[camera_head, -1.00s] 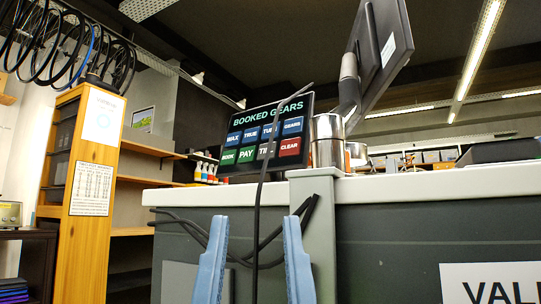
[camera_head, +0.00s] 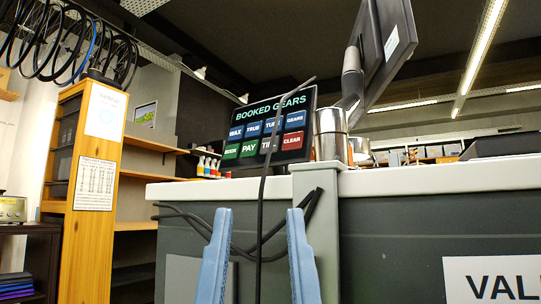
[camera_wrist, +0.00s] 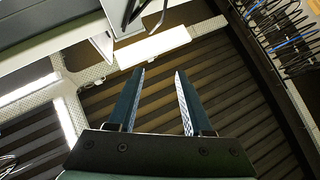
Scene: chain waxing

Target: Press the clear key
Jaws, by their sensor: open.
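The red CLEAR key (camera_head: 292,141) is at the lower right of the key grid on a dark touch panel titled BOOKED GEARS (camera_head: 272,163), which stands tilted on the counter. The other keys are blue, green and grey, and a dark cable crosses in front of the panel. My gripper (camera_head: 257,212) is open and empty, its two light-blue fingers pointing up below the panel in the head view, clear of the key. In the wrist view my gripper (camera_wrist: 160,75) also shows open, with the ceiling behind it. The panel's keys do not show there.
The white counter top (camera_head: 430,177) runs along the right. Metal canisters (camera_head: 331,135) stand just right of the panel, beneath a large tilted monitor (camera_head: 385,50). Dark cables (camera_head: 180,212) hang at the counter front. A wooden shelf (camera_head: 97,170) stands left.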

